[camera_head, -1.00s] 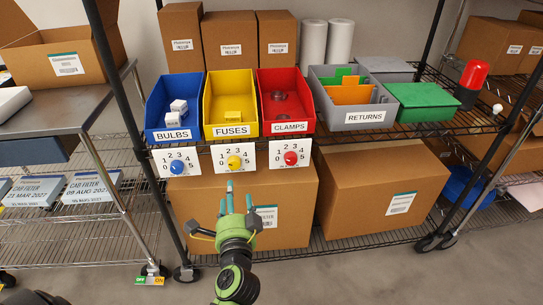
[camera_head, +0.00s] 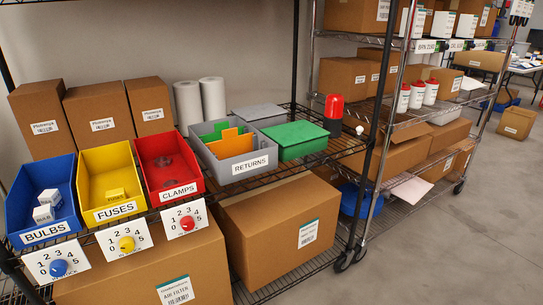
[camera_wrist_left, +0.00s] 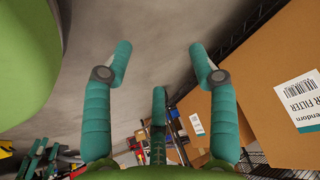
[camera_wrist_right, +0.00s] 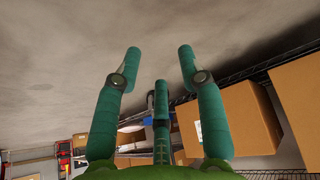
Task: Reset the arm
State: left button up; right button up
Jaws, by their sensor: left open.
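Neither gripper shows in the head view now. In the left wrist view my left gripper (camera_wrist_left: 158,65) has its teal fingers spread wide, with nothing between them. A large carton (camera_wrist_left: 275,85) is close on the right there. In the right wrist view my right gripper (camera_wrist_right: 157,70) has its fingers spread apart and empty, above grey floor. In the head view the shelf carries a blue BULBS bin (camera_head: 60,220) with white boxes, a yellow FUSES bin (camera_head: 112,207) and a red CLAMPS bin (camera_head: 176,187). Blue (camera_head: 59,267), yellow (camera_head: 127,244) and red (camera_head: 188,224) dials sit below them.
A grey RETURNS bin (camera_head: 237,170), a green-lidded box (camera_head: 295,141) and a red-topped cylinder (camera_head: 334,108) stand along the shelf. Large cartons (camera_head: 275,235) fill the level below. Another rack with cartons stands at right. The floor (camera_head: 465,220) at right is clear.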

pick_arm(q)
jog(key=s+a+r+g+p, duration=0.1)
jog(key=s+r+g+p, duration=0.1)
jog(key=s+r+p, duration=0.2)
jog(key=s+a+r+n+g+p, duration=0.1)
jog(key=s+r+g+p, duration=0.2)
jog(key=s+p, duration=0.7)
jog(key=s, duration=0.7)
jog(key=shift+s+a+r+n+y+p, duration=0.25)
jog(key=shift+r+n+y+p, duration=0.05)
jog(key=shift+r, duration=0.05)
pick_arm(e)
jog(key=s+r+g, duration=0.2)
jog(key=s+r, duration=0.3)
jog(key=s, duration=0.4)
jog(key=s+d+r+g, duration=0.1)
jog(key=s+r, duration=0.3)
jog(key=s, duration=0.5)
jog(key=shift+r+g+h, duration=0.3)
jog(key=shift+r+g, duration=0.1)
jog(key=shift+g, duration=0.4)
